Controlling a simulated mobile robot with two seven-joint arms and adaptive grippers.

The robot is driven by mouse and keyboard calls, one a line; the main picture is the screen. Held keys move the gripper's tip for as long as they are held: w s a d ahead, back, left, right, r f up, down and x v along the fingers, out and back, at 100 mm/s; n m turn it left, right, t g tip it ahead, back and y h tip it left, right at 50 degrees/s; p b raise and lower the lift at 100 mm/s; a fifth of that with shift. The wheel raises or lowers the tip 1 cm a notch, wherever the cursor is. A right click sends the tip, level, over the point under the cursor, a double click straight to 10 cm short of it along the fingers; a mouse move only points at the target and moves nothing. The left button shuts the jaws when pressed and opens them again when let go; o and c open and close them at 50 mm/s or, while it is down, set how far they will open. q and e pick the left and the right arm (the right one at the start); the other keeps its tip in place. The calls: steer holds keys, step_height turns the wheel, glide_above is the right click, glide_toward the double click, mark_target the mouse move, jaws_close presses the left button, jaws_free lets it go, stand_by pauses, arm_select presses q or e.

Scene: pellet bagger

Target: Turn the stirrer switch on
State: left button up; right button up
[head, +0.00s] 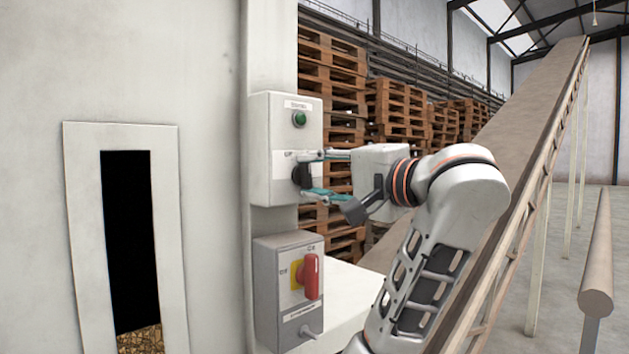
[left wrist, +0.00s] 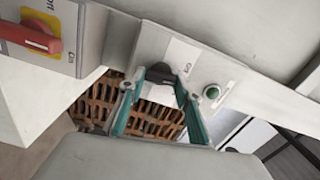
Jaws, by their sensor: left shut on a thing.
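A pale control box (head: 262,150) on the wall carries a green button (head: 299,119) and a black rotary switch knob (head: 302,176) below it. The small labels are too blurred to tell which one names the stirrer. My left gripper (head: 310,174) reaches in from the right with one teal finger above the knob and one below, shut on it. In the left wrist view the black knob (left wrist: 162,73) sits between the fingertips (left wrist: 163,84), with the green button (left wrist: 212,92) to its right. The fingers partly hide the knob, so its exact setting is unclear. My right gripper is out of view.
A grey box below holds a red handle (head: 311,277) on a yellow plate, its handle upright, close under my gripper. A slotted window (head: 83,240) showing pellets is at the left. Wooden pallets (head: 392,108) and a sloping conveyor (head: 520,95) stand behind.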

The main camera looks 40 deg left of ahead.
arm_select(q)
steer(key=shift+f+m+b, duration=0.2)
steer(key=shift+m+b, duration=0.45)
steer(key=shift+m, duration=3.15)
steer(key=o, duration=1.1)
